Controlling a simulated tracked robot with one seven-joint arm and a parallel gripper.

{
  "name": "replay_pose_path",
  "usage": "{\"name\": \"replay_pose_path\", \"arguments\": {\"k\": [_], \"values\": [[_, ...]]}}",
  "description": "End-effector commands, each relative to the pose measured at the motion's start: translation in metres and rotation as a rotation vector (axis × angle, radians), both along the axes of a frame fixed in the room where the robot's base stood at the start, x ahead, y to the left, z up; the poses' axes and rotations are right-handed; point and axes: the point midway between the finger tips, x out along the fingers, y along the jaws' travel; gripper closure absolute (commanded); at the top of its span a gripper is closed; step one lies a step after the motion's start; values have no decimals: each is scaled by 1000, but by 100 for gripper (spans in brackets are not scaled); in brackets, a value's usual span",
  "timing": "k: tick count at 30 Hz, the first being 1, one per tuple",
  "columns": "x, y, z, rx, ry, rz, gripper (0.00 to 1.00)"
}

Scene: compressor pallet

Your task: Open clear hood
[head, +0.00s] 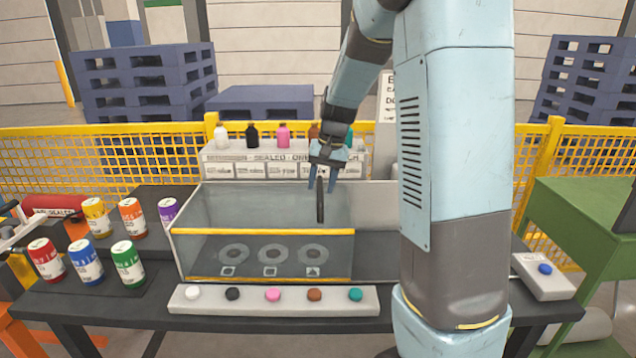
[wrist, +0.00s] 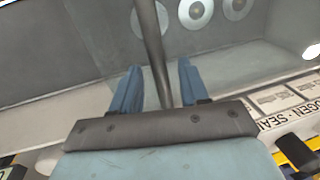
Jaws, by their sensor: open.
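The clear hood (head: 195,212) is a see-through box with yellow edge strips, standing on the dark table. Round grey discs (head: 271,253) show through it, above small printed symbols; they also show in the wrist view (wrist: 194,12). A dark bar (head: 320,205) stands upright at the hood, and its lower end appears near the discs. My gripper (head: 323,184) is at the bar's upper end, fingers pointing down. In the wrist view the bar (wrist: 150,40) passes between my two blue fingers (wrist: 158,72), which are apart. I cannot tell whether either finger touches it.
A strip of coloured buttons (head: 273,299) lies in front of the hood. Several coloured cans (head: 129,262) stand at left. A shelf with bottles (head: 283,137) is behind. A box with a blue button (head: 543,275) sits at right.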

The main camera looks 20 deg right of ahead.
Motion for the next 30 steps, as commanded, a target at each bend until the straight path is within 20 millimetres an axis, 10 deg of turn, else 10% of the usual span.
{"name": "replay_pose_path", "arguments": {"k": [16, 30], "values": [[0, 1, 0, 0, 0, 1, 100], [0, 8, 1, 1, 1, 5, 100]]}}
